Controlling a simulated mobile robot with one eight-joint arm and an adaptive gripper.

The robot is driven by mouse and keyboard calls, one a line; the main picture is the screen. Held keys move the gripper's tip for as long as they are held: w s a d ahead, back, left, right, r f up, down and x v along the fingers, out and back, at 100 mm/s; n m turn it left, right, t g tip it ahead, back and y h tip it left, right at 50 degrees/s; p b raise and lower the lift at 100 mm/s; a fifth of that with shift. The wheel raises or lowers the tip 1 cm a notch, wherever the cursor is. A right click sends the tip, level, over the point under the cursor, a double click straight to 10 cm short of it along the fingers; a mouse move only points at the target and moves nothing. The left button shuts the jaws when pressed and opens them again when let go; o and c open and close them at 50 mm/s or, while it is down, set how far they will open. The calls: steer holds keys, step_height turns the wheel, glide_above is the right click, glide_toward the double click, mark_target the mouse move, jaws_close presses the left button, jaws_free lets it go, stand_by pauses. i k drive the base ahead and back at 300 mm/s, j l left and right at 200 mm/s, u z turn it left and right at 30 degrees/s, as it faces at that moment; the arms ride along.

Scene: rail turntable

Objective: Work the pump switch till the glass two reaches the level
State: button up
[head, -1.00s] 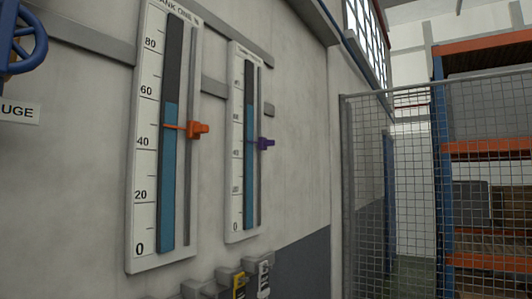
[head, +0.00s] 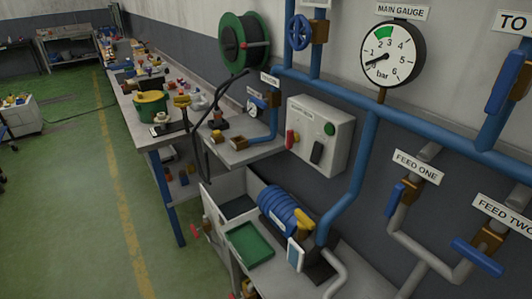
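A grey control box (head: 323,135) is on the wall in the head view. It carries a red lever (head: 291,139), a black switch or handle (head: 317,152) and a green round button (head: 330,129). Below it a blue ribbed pump or motor (head: 285,210) with a yellow part (head: 305,222) sits on a bench. I cannot tell which of these is the pump switch. The level glasses are out of view now. My gripper is not in view.
Blue pipes (head: 362,165) run along the wall past the main gauge (head: 393,55), whose needle is near zero. Feed one's blue-handled valve (head: 397,197) and feed two's (head: 478,257) are at right. A cluttered workbench (head: 150,120) runs back left. Green floor (head: 70,200) is clear.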

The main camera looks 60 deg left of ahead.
mark_target(318, 147)
steer(key=u, duration=1.75)
steer(key=i+j+z, duration=0.2)
steer(key=j+z, duration=0.25)
steer(key=j, duration=0.2)
steer(key=i+j+z, duration=0.1)
steer(key=j+z, duration=0.3)
steer(key=j, duration=0.25)
steer(key=j+z, duration=0.45)
steer(key=j, duration=0.25)
steer(key=k+j+z, duration=0.15)
steer(key=j+z, duration=0.25)
steer(key=j, duration=0.25)
